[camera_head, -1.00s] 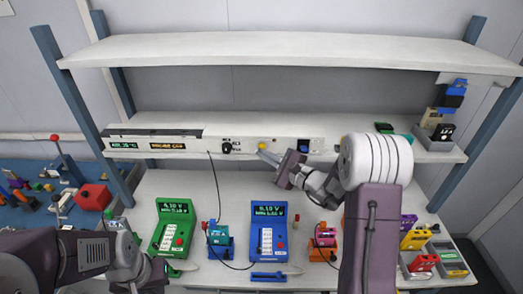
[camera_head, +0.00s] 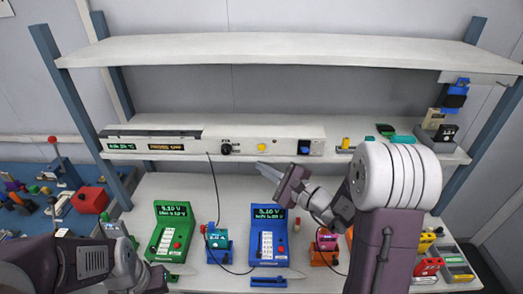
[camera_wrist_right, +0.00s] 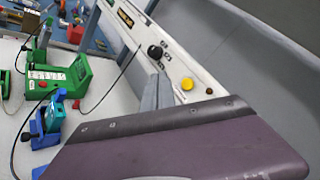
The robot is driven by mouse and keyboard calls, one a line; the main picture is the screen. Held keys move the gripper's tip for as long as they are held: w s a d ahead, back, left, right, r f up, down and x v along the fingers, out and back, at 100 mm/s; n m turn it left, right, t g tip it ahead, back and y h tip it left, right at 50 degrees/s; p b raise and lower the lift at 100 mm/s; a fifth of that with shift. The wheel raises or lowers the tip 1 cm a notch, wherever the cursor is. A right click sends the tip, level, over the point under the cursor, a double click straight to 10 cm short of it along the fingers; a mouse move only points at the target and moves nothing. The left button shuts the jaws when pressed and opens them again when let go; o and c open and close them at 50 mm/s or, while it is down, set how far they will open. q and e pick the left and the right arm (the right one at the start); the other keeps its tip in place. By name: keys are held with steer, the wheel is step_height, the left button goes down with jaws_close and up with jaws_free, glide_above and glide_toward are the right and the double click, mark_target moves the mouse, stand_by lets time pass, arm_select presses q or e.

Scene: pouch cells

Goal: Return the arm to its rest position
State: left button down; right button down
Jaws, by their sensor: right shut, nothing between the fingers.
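My right gripper (camera_head: 262,170) is shut and empty. In the head view its fingertips point left, in front of the lower shelf and above the blue meter. The right wrist view shows its grey fingers (camera_wrist_right: 158,92) together, with the shelf unit's yellow knob beside them. My right arm (camera_head: 380,215) reaches in from the lower right and hides part of the bench's right side. My left arm (camera_head: 90,262) is at the lower left; its fingers cannot be made out clearly.
A green meter (camera_head: 172,232) and a blue meter (camera_head: 268,237) stand on the bench with small coloured fixtures beside them. The long white unit (camera_head: 280,135) with knobs sits on the lower shelf. Coloured blocks and trays (camera_head: 456,262) are at the right. The upper shelf (camera_head: 280,50) is empty.

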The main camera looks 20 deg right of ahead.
steer(key=s+a+r+n+g+y, duration=0.2)
steer(key=s+a+n+g+y, duration=0.15)
steer(key=a, duration=0.55)
steer(key=s+a+f+n+g, duration=0.3)
steer(key=s+a+n+g, duration=0.1)
steer(key=s, duration=0.2)
steer(key=s+a+f+n+g, duration=0.3)
steer(key=s+n+g, duration=0.1)
steer(key=s, duration=0.2)
steer(key=s+d+f+n+g+h, duration=0.4)
steer(key=s+d+f+n+h, duration=0.1)
steer(key=s+f, duration=0.35)
steer(key=w+d+f+n+t+h, duration=0.1)
steer(key=d+f+h, duration=0.1)
steer(key=d, duration=0.4)
steer(key=w+d+f+n+t+h, duration=0.1)
steer(key=w+d+n+h, duration=0.1)
steer(key=d+h, duration=0.3)
steer(key=shift+d+f, duration=0.4)
steer(key=shift+d, duration=0.8)
